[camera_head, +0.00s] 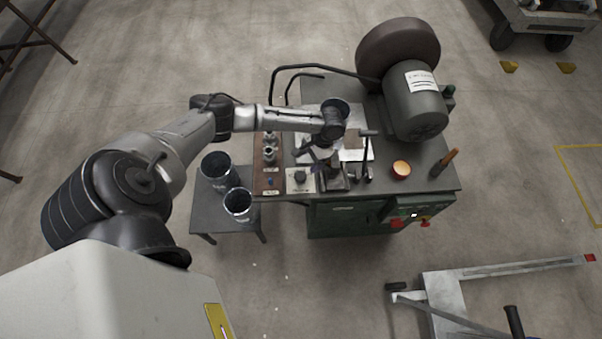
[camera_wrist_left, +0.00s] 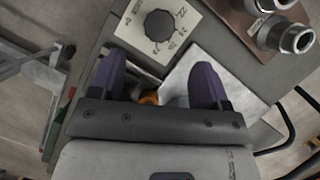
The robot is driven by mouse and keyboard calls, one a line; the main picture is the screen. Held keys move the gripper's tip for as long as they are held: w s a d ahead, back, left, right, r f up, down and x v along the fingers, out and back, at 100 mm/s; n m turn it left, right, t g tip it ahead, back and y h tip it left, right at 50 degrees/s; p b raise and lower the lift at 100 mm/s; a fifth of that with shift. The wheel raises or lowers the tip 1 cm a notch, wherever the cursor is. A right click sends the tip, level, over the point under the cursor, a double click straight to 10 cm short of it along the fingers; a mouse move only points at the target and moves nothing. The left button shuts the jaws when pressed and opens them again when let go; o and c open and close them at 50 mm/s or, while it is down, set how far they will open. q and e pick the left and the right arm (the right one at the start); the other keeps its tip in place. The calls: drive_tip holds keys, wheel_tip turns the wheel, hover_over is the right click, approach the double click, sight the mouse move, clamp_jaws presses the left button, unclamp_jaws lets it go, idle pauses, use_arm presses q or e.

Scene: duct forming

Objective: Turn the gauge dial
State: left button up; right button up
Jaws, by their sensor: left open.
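The gauge dial (camera_wrist_left: 159,25) is a round black knob on a pale plate with printed marks, at the top of the left wrist view. In the head view the dial (camera_head: 300,177) sits at the front left part of the workbench. My left gripper (camera_wrist_left: 158,72) is open, with its two purple fingers apart and pointing toward the dial plate. The dial lies beyond the fingertips, not between them. In the head view my left gripper (camera_head: 319,160) hangs just to the right of the dial, partly hidden by its own wrist. My right gripper is not in view.
Metal fittings stand on a brown board (camera_wrist_left: 240,22) beside the dial plate. Two dark cups (camera_head: 238,206) stand on a low side table at left.

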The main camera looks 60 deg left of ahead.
sight(300, 175)
use_arm(q)
drive_tip(key=x, duration=0.8)
drive_tip(key=shift+s+d+f+b, duration=0.1)
drive_tip(key=shift+s+f+b, duration=0.05)
drive_tip(key=shift+f+b, duration=0.2)
drive_tip(key=c, duration=0.9)
